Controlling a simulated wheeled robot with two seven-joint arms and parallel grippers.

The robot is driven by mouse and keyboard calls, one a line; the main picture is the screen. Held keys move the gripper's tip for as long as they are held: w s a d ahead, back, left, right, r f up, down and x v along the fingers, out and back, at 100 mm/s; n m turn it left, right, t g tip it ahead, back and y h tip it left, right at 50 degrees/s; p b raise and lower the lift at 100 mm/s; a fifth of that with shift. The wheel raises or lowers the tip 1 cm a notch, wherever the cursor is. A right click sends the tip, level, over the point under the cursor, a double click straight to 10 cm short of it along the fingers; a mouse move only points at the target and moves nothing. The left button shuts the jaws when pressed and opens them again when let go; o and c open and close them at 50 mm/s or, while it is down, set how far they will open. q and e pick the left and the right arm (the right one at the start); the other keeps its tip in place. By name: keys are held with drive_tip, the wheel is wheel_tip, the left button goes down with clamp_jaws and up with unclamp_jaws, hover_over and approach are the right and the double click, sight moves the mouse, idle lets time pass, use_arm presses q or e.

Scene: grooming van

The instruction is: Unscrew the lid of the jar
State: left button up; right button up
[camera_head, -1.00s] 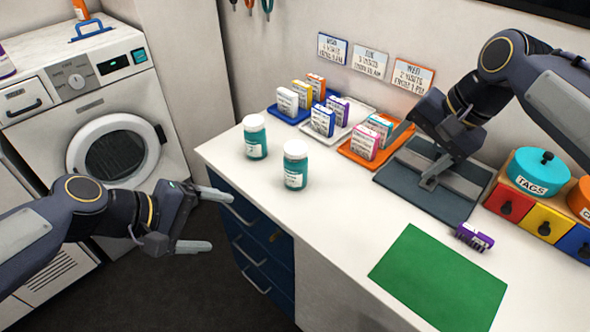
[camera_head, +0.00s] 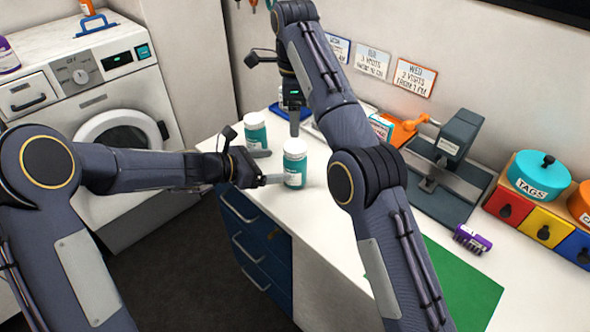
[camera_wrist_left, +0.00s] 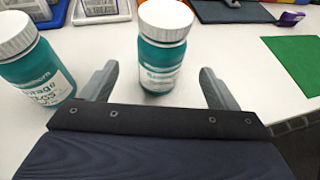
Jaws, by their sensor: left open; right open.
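Two teal jars with white lids stand upright on the white counter (camera_head: 340,215). The nearer jar (camera_head: 294,172), with its ribbed lid (camera_head: 295,146), is in front of my left gripper (camera_head: 276,167). In the left wrist view this jar (camera_wrist_left: 161,66) stands just beyond and between the open fingers, with no clear contact. The other jar (camera_head: 255,132) is farther back and shows at the left of the left wrist view (camera_wrist_left: 38,80). My right gripper (camera_head: 294,130) is open and points down behind the nearer jar's lid; only one finger shows clearly.
A grey machine (camera_head: 460,135) stands on the right. Drawers with a teal TAGS tin (camera_head: 540,172), a purple brush (camera_head: 472,238) and a green mat (camera_head: 465,285) lie beyond my right arm. Trays of small boxes at the back are partly hidden by that arm.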

sight(293, 164)
use_arm(q)
drive_tip(key=x, duration=0.7)
drive_tip(key=c, duration=1.4)
drive_tip(key=o, duration=1.4)
